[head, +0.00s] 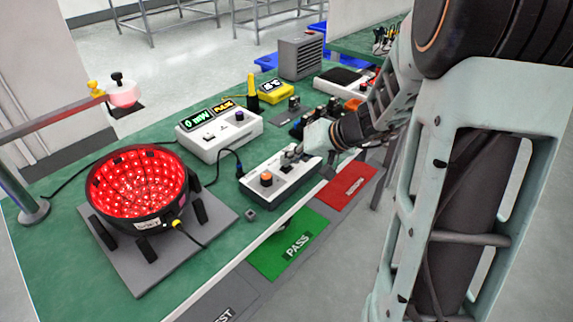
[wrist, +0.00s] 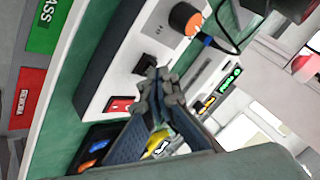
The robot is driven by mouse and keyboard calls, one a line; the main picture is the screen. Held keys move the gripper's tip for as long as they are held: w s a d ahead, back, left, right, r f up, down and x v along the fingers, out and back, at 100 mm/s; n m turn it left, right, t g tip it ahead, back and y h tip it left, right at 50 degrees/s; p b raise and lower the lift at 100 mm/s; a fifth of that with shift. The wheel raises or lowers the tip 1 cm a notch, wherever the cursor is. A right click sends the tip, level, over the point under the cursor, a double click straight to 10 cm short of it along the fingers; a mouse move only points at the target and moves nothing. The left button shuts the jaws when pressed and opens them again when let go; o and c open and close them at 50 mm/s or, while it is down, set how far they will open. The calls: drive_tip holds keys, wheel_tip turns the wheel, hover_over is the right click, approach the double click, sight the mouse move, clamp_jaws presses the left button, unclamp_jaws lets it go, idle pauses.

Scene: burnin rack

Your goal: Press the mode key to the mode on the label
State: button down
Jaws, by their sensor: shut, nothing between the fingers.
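A white control box (head: 285,183) with an orange knob stands near the bench's front edge; it also shows in the wrist view (wrist: 125,65). In the wrist view it carries an orange knob (wrist: 186,18), a black key (wrist: 146,62) and a red switch (wrist: 119,105). My gripper (wrist: 163,88) is shut and empty, its fingertips over the box close to the black key and red switch; contact cannot be told. A second white box (head: 222,140) has a green display and a yellow one that seems to read PULSE. A small label (head: 147,224) on the red-lit bowl (head: 138,185) is too small to read surely.
The bowl stands on a grey plate (head: 125,262) at left, beside a red-barred post (head: 33,212). A green PASS area (head: 290,245) and red REWORK area (head: 347,186) lie along the front. A yellow meter (head: 277,91) and louvred grey box (head: 301,58) stand behind. Cables cross the bench.

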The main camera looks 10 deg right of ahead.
sight(289, 167)
drive_tip(key=shift+r, duration=0.8)
drive_tip(key=shift+p, duration=0.3)
drive_tip(key=shift+r+p, duration=1.25)
drive_tip(key=shift+r, duration=1.3)
